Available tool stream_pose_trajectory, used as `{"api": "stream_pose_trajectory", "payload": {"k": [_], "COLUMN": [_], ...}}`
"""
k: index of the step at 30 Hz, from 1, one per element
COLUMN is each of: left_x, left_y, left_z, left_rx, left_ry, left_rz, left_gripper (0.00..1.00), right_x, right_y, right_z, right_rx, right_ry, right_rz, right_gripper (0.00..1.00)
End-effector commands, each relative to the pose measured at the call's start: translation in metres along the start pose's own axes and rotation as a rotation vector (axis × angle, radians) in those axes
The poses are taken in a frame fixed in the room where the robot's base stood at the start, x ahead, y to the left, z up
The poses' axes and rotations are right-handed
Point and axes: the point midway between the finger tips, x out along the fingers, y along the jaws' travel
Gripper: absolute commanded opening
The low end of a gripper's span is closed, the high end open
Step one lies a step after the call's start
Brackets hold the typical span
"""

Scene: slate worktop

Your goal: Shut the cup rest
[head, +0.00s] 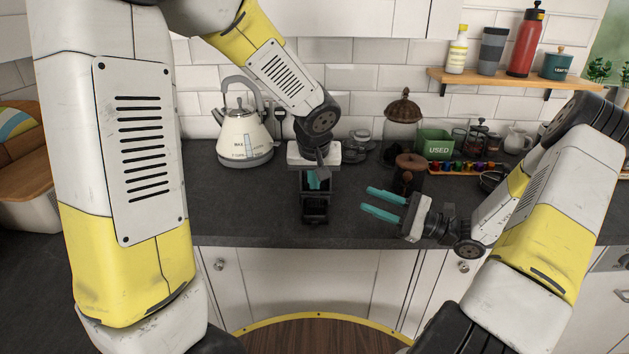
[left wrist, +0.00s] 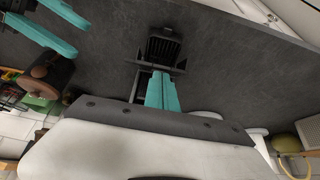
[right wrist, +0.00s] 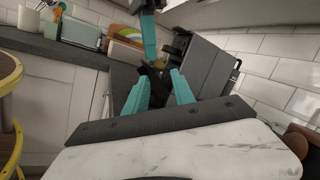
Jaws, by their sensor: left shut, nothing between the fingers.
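The small dark coffee machine (head: 316,200) stands on the worktop, its upper part hidden behind my left gripper. Its slatted black cup rest (left wrist: 164,47) sticks out at the front in the left wrist view; I cannot tell its exact tilt. My left gripper (head: 314,182) is shut and empty, in front of the machine, with its fingertips close to the cup rest; whether they touch is unclear. My right gripper (head: 368,203) is open and empty, to the right of the machine and apart from it. The machine's grey side (right wrist: 205,68) shows in the right wrist view beyond the right fingers.
A cream kettle (head: 245,135) stands at the back left. A brown doughnut stand (head: 410,163), a green box (head: 434,144) and a row of coloured capsules (head: 465,168) stand to the right. The worktop left of the machine is clear.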

Motion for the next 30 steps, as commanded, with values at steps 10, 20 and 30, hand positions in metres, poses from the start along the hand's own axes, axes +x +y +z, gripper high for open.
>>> {"api": "stream_pose_trajectory", "payload": {"k": [10, 20, 30], "left_x": [0.000, -0.001, -0.001], "left_y": [0.000, 0.000, 0.000], "left_z": [-0.001, -0.002, -0.002], "left_rx": [-0.001, -0.001, -0.001], "left_ry": [0.003, 0.003, 0.003], "left_rz": [0.000, 0.000, 0.000], "left_gripper": [0.00, 0.00, 0.00], "right_x": [-0.039, -0.001, 0.013], "right_y": [0.000, 0.027, 0.068], "right_z": [0.001, 0.052, 0.115], "right_rx": [-0.004, -0.105, -0.341], "right_ry": [0.005, 0.069, 0.225], "right_rz": [0.013, 0.384, 0.871], "right_gripper": [0.30, 0.30, 0.30]}}
